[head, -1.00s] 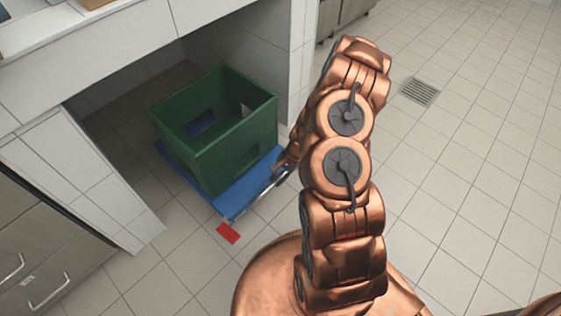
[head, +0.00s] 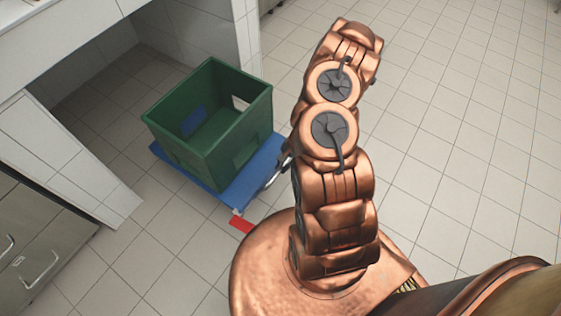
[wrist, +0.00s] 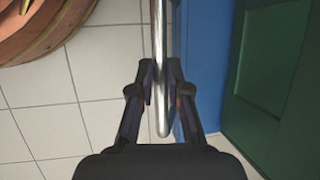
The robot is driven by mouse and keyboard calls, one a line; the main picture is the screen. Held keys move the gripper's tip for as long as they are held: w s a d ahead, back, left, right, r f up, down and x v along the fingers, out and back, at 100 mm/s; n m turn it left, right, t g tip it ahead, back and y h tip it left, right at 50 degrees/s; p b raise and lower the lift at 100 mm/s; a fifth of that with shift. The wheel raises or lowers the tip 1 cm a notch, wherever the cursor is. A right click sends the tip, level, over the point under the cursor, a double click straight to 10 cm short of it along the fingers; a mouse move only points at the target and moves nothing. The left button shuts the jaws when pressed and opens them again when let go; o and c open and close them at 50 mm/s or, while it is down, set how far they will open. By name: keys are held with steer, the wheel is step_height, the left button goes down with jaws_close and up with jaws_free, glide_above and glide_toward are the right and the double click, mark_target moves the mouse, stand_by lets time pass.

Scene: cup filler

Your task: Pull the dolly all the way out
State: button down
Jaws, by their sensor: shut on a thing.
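The blue dolly (head: 236,197) stands on the tiled floor with a green crate (head: 180,155) on it. It sits mostly in front of the recess under the counter, its far part near the opening. In the wrist view, my gripper (wrist: 160,92) is shut on the dolly's silver metal handle bar (wrist: 159,35), with a finger on each side. The dolly's blue edge (wrist: 201,60) and the green crate wall (wrist: 270,70) show to the right there. In the head view my arm hides most of the gripper and part of the handle.
A red marker (head: 241,225) lies on the floor by the dolly's near corner. A white tiled wall (head: 75,165) bounds the recess on the left, and a tiled pillar (head: 235,45) on the right. Steel drawers (head: 35,240) stand at the left. Floor at right is open.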

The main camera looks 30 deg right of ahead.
steer(key=shift+s+d, duration=0.15)
steer(key=shift+s, duration=0.4)
steer(key=shift+f, duration=0.1)
steer(key=c, duration=1.1)
jaws_free()
steer(key=shift+s+d, duration=0.1)
steer(key=shift+c, duration=0.2)
steer(key=v, duration=1.2)
